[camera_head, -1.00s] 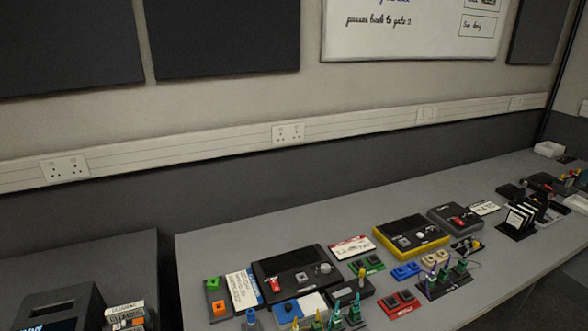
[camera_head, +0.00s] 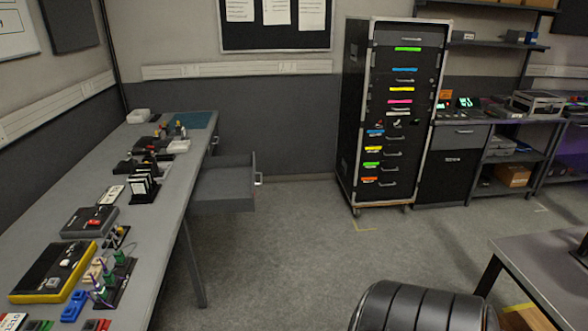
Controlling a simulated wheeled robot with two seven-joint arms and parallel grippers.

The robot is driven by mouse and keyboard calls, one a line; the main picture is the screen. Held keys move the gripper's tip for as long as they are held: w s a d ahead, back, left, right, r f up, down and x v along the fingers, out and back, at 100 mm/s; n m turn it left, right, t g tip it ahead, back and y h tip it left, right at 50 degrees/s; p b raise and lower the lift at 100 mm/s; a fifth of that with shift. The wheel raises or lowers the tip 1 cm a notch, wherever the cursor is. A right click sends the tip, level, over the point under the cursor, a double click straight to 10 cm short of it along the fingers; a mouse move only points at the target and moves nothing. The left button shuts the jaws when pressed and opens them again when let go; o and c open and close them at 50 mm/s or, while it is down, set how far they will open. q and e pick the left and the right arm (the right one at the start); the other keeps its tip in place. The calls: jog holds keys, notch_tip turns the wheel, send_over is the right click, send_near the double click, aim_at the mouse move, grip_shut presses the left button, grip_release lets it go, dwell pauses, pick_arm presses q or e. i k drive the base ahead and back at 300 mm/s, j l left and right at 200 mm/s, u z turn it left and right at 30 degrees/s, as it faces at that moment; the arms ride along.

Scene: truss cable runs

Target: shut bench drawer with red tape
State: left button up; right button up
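A grey bench drawer (camera_head: 222,189) stands pulled out from under the right side of the long grey bench (camera_head: 170,200). Its front panel faces right, with a light handle (camera_head: 258,179) on it. I see the drawer from its side, and no red tape shows on the faces in view. Another handle (camera_head: 214,142) shows farther back along the same bench edge, its drawer apparently flush. Neither of my grippers is in view.
A black rack case (camera_head: 350,125) with drawers labelled in several tape colours stands at the back wall. A black padded seat (camera_head: 425,308) is at the bottom, and a dark table (camera_head: 545,270) at right. The floor (camera_head: 300,235) between is clear.

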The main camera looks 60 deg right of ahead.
aim_at(226, 185)
jog(key=l+z, duration=0.4)
jog(key=i+l+z, duration=0.1)
jog(key=l+z, duration=0.3)
jog(key=i+l+z, duration=0.1)
jog(key=l+z, duration=0.15)
jog(key=z, duration=0.2)
jog(key=i+l, duration=0.2)
jog(key=l, duration=0.15)
jog(key=i+l, duration=0.15)
jog(key=l, duration=0.2)
jog(key=i+j, duration=0.15)
jog(key=i, duration=0.2)
jog(key=i+j, duration=0.15)
jog(key=i, duration=0.25)
jog(key=i+j, duration=0.15)
jog(key=i, duration=0.2)
